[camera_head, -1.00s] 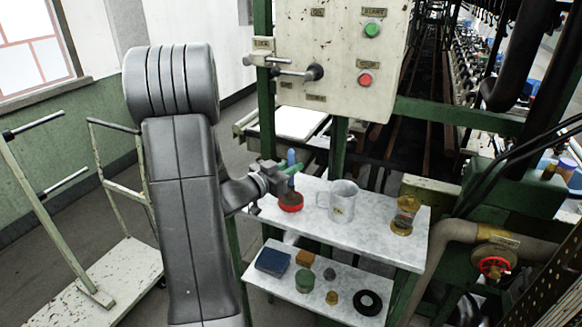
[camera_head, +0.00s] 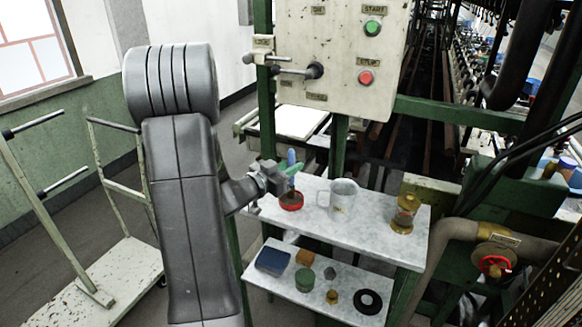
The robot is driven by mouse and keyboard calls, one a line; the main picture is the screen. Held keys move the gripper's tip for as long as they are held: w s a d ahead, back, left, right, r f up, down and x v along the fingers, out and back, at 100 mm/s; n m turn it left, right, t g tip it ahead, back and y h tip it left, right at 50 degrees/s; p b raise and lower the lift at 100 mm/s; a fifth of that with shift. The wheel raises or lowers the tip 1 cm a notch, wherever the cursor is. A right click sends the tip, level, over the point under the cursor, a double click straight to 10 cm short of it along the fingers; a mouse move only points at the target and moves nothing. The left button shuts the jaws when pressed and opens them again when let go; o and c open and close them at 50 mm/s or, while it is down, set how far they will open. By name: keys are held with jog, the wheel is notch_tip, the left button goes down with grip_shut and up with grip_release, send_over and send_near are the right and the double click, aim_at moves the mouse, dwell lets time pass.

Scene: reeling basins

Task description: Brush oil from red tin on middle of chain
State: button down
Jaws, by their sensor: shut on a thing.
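The red tin (camera_head: 291,205) stands on the left part of the upper marble shelf. My gripper (camera_head: 285,172) is just above it, shut on a blue-handled brush (camera_head: 291,156). The handle points up from the jaws, and a green finger reaches out to the right. The brush's lower end is small and partly hidden by the gripper, over or inside the tin; I cannot tell which. I cannot pick out the chain in this view.
A pale mug (camera_head: 342,197) and a brass-capped glass jar (camera_head: 405,214) stand right of the tin on the upper shelf (camera_head: 368,223). The lower shelf holds several small items. A control panel (camera_head: 340,60) hangs behind, and a red valve wheel (camera_head: 494,265) is at right.

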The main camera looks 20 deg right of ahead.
aim_at(290, 150)
dwell(0.3)
jog(key=shift+r+p, duration=2.85)
jog(key=shift+r, duration=0.65)
jog(key=shift+a+f, duration=0.1)
